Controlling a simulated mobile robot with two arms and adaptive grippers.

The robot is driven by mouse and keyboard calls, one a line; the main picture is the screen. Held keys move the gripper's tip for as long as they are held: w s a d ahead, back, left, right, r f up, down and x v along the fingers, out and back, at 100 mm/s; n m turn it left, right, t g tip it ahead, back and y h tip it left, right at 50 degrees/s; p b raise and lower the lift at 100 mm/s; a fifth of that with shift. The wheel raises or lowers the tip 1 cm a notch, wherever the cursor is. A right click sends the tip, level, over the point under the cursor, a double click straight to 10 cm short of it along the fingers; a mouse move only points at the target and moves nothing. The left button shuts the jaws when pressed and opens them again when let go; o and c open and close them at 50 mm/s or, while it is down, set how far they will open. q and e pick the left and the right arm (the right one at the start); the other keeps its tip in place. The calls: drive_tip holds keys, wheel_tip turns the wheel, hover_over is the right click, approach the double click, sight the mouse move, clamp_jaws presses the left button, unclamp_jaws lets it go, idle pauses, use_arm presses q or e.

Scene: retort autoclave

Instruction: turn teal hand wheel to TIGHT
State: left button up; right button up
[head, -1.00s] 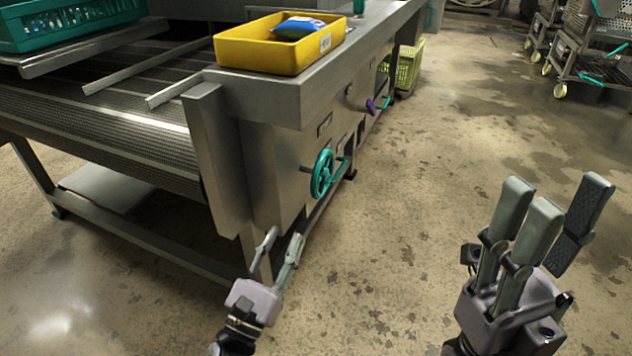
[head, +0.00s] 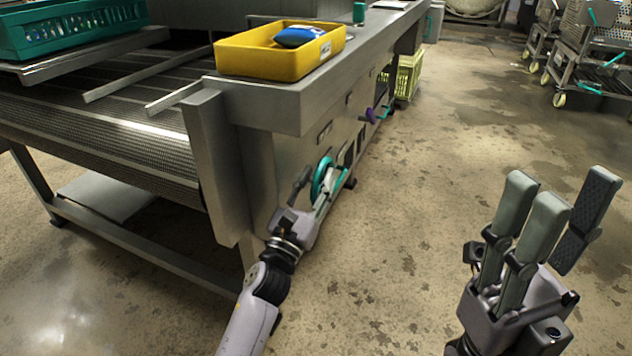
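The teal hand wheel (head: 319,172) is on the side panel of the steel conveyor machine (head: 262,160), near its front corner. My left gripper (head: 316,183) is at the wheel, with one finger on each side of its near part. The fingers are apart, and they partly cover the wheel. I cannot tell whether they touch the rim. My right gripper (head: 552,222) is raised at the lower right, far from the wheel, with its fingers spread and empty. No TIGHT marking can be read.
A purple handle (head: 370,115) and another teal handle (head: 384,112) are further along the panel. A yellow bin (head: 262,57) with a blue packet (head: 298,36) stands on top. A yellow-green crate (head: 408,75) is beyond. The floor to the right is clear up to the trolleys.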

use_arm(q)
drive_tip(key=shift+c, duration=0.2)
clamp_jaws()
idle(0.4)
